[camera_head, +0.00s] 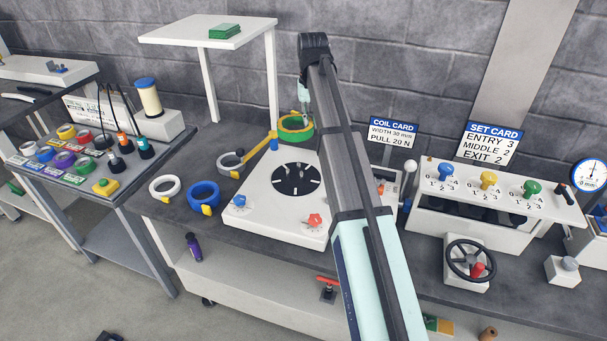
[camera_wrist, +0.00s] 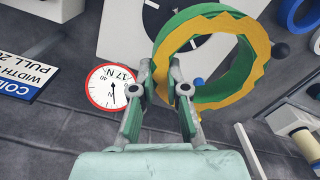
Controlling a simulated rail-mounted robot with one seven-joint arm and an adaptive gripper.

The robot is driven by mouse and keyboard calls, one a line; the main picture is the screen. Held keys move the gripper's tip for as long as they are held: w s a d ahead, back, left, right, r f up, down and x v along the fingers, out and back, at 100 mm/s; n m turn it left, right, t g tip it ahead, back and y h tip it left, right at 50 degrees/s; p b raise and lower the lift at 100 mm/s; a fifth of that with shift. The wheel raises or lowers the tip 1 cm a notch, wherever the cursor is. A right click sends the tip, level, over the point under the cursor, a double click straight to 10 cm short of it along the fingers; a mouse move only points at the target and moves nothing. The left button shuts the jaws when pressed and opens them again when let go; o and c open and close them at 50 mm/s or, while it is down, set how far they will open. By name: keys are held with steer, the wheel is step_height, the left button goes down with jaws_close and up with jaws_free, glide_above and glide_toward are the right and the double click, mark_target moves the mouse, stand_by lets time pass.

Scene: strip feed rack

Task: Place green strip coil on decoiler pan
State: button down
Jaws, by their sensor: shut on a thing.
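The green strip coil (camera_head: 296,136), a green ring with a yellow edge, hangs at my gripper (camera_head: 304,104) above the back of the white decoiler housing. In the wrist view my gripper (camera_wrist: 174,88) is shut on the near wall of the coil (camera_wrist: 243,70), which is tilted in that picture. The black decoiler pan (camera_head: 290,180) lies bare on top of the white housing (camera_head: 262,205). The coil is apart from the pan, behind it in the head view. Part of the pan (camera_wrist: 157,18) shows beyond the coil in the wrist view.
A yellow arm with a grey end (camera_head: 252,155) stands at the housing's left rear. White (camera_head: 165,187) and blue (camera_head: 204,196) coils lie left of the housing. A white shelf (camera_head: 190,35) rises behind. The coil card (camera_head: 393,133) stands right. A 17 N dial (camera_wrist: 110,88) shows beside my gripper.

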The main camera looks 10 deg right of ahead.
mark_target(310, 177)
step_height(310, 177, down, 18)
steer(key=p, duration=0.3)
steer(key=shift+f, duration=0.25)
steer(key=shift+f, duration=0.1)
steer(key=c, duration=1.2)
jaws_free()
steer(key=shift+o, duration=0.2)
step_height(310, 177, up, 12)
steer(key=b, duration=0.2)
